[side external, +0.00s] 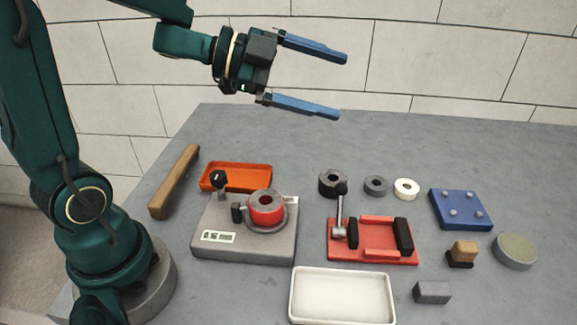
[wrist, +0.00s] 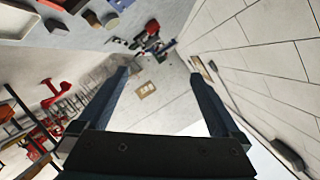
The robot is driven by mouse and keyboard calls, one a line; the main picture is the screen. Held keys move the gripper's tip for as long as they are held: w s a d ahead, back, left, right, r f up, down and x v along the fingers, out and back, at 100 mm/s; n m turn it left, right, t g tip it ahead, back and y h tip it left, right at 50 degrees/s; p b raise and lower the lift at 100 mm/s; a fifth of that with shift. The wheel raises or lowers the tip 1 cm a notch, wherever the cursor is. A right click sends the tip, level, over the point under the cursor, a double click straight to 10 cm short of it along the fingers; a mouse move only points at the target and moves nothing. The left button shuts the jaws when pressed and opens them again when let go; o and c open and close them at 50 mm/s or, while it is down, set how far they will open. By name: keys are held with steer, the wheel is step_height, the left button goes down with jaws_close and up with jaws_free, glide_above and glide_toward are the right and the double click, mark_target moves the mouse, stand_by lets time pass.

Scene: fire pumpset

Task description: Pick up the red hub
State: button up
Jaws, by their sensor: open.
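The red hub (side external: 266,206) is a short red cylinder with a hole in its top. It sits on a round grey seat on the grey fixture block (side external: 240,247), left of the middle of the table. My gripper (side external: 343,86) is open and empty, high above the table and up to the right of the hub. In the wrist view my two blue fingers (wrist: 164,78) stand wide apart with nothing between them. The wrist view looks out across the room, and I cannot make out the red hub there.
An orange tray (side external: 236,187) and a wooden bar (side external: 175,182) lie behind and left of the block. A red vise-like fixture (side external: 372,253) with an upright lever stands to the right. A white tray (side external: 342,317) is in front. Several rings and a blue plate (side external: 460,223) lie further right.

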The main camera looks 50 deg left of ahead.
steer(key=s+a+f+m+g+h, duration=0.2)
steer(key=s+f+g, duration=0.3)
steer(key=f, duration=0.3)
steer(key=n+g+h, duration=0.1)
steer(key=g, duration=0.4)
glide_toward(272, 207)
steer(key=shift+w+d+f, duration=0.2)
steer(key=shift+d+f, duration=0.4)
steer(key=shift+f, duration=0.05)
steer(key=shift+a+f+n+t, duration=0.15)
steer(key=shift+f+n+t, duration=0.15)
steer(key=shift+n, duration=0.1)
steer(key=shift+s+f, duration=0.1)
steer(key=shift+f, duration=0.05)
steer(key=shift+x, duration=2.45)
steer(key=shift+c, duration=0.3)
jaws_close()
